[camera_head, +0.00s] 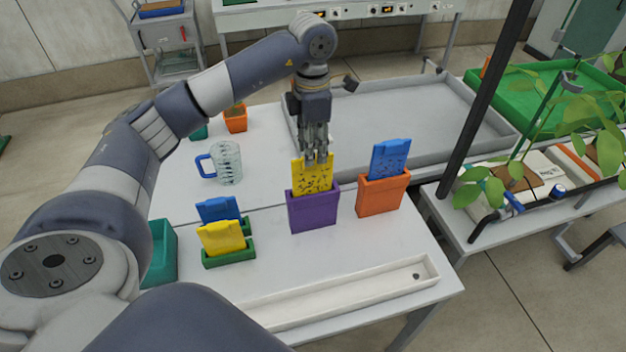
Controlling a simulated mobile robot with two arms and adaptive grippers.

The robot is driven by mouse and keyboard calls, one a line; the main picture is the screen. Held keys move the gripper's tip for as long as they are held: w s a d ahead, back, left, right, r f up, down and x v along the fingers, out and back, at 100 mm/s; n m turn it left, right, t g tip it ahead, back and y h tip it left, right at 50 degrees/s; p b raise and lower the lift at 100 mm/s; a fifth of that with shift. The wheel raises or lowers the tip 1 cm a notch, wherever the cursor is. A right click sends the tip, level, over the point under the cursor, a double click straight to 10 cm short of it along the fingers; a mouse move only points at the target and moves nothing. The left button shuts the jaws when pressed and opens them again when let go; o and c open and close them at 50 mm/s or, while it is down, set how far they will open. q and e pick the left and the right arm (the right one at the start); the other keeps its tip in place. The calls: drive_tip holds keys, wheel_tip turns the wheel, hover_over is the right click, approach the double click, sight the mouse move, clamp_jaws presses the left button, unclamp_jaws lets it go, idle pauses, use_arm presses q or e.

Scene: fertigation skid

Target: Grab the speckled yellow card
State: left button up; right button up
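The speckled yellow card (313,178) stands upright in a purple holder (313,211) near the middle of the white table. My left gripper (317,158) points down from above at the card's top edge. Its fingers overlap the top of the card in the picture. I cannot tell whether they are closed on it or just in front of it. A plain yellow card (222,237) stands in a green holder (229,258) to the left. My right gripper is not in view.
A speckled blue card (389,160) stands in an orange holder (382,195) to the right. Another blue card (218,210) stands behind the plain yellow one. A glass mug (228,163) is at the left. A long white tray (345,294) lies in front. A grey basin (400,125) is behind.

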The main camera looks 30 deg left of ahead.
use_arm(q)
drive_tip(key=shift+w+a+f, duration=0.2)
drive_tip(key=shift+w+f, duration=0.1)
drive_tip(key=shift+f, duration=0.3)
drive_tip(key=shift+w+a+f, duration=0.1)
drive_tip(key=shift+w+f, duration=0.1)
drive_tip(key=shift+f, duration=0.05)
drive_tip(key=p, duration=0.1)
hover_over(312, 181)
wheel_tip(312, 181, down, 4)
drive_tip(key=shift+w+a+f, duration=0.1)
wheel_tip(312, 181, down, 5)
drive_tip(key=shift+w+r+p, duration=0.1)
drive_tip(key=shift+p, duration=0.75)
drive_tip(key=shift+f, duration=0.6)
clamp_jaws()
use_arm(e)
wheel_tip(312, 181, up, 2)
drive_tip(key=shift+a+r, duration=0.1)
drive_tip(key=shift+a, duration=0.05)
